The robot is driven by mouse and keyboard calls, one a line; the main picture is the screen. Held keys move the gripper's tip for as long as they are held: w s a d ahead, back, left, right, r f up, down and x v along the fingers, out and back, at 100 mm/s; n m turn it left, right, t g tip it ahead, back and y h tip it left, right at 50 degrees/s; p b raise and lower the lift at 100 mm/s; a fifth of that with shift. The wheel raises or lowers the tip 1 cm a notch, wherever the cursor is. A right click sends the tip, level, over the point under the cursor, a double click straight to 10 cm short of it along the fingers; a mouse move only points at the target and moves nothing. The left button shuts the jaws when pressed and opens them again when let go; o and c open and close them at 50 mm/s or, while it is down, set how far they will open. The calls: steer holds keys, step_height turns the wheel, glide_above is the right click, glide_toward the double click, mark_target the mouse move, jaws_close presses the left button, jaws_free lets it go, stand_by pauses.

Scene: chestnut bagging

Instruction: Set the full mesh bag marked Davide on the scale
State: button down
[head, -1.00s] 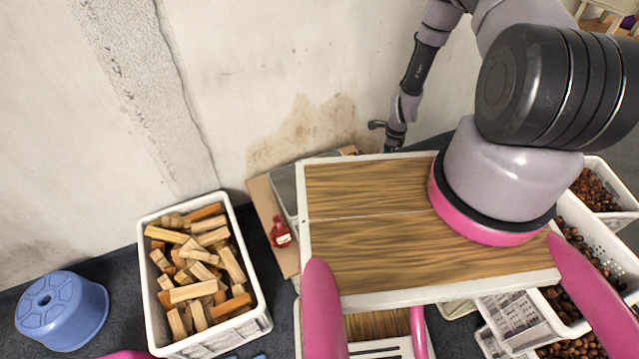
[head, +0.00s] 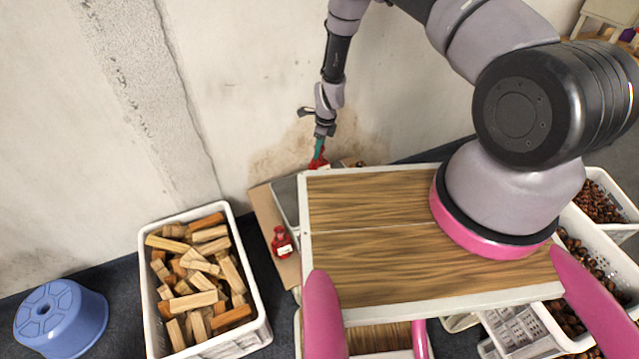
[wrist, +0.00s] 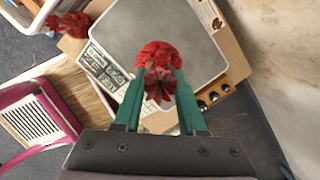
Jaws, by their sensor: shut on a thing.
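My gripper (head: 319,143) is shut on a red mesh bag (wrist: 158,55), its green fingers on both sides of the bag's gathered neck. The held bag (head: 318,162) shows in the head view just beyond my wood-topped body. The name on it cannot be read. The scale (wrist: 188,30) has a grey plate and a display at its left side in the wrist view. The bag is over this plate; whether it touches cannot be told. In the head view only a strip of the scale (head: 287,200) shows.
A second red bag (head: 282,241) stands on the cardboard (head: 266,212) left of the scale. A white crate of wood pieces (head: 262,318) and a blue stool (head: 62,318) are at left. White crates of chestnuts (head: 622,262) are at right. The wall is close behind.

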mark_target(319, 166)
step_height(319, 166, down, 8)
steer(key=shift+f, duration=0.25)
steer(key=shift+c, duration=2.4)
jaws_free()
steer(key=shift+f, duration=0.15)
steer(key=r, duration=0.4)
steer(key=d+r, duration=0.1)
steer(key=r, duration=0.7)
steer(key=shift+s+d+r, duration=0.1)
steer(key=shift+s+d, duration=0.25)
steer(key=shift+s, duration=0.05)
